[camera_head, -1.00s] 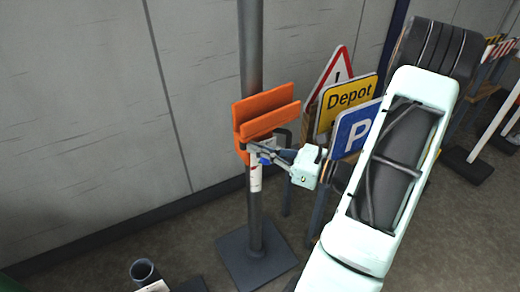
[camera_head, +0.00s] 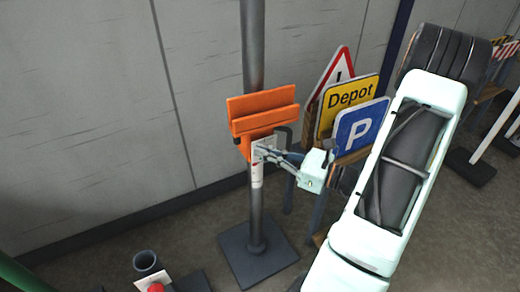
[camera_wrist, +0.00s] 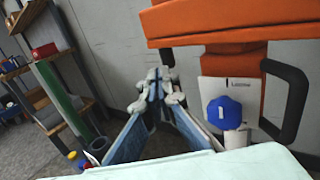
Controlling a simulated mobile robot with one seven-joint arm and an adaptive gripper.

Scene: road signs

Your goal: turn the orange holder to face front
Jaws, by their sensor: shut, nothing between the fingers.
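The orange holder (camera_head: 262,112) sits on a grey upright pole (camera_head: 252,45) in the head view, with its broad slats turned mostly toward the camera. In the wrist view the holder (camera_wrist: 235,20) fills the upper right. Under it are a blue knob (camera_wrist: 224,113), a white label plate (camera_wrist: 246,90) and a black loop handle (camera_wrist: 291,105). My gripper (camera_head: 262,150) is just below the holder, and its shut, empty fingertips (camera_wrist: 157,82) show left of the knob in the wrist view. Whether they touch the holder I cannot tell.
The pole stands on a dark square base (camera_head: 258,252). To the right are a Depot sign (camera_head: 347,103), a blue P sign (camera_head: 358,127) and a red-edged triangle sign (camera_head: 338,72). A grey tube (camera_head: 146,263) and a red button (camera_head: 156,287) are at lower left. A wall is behind.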

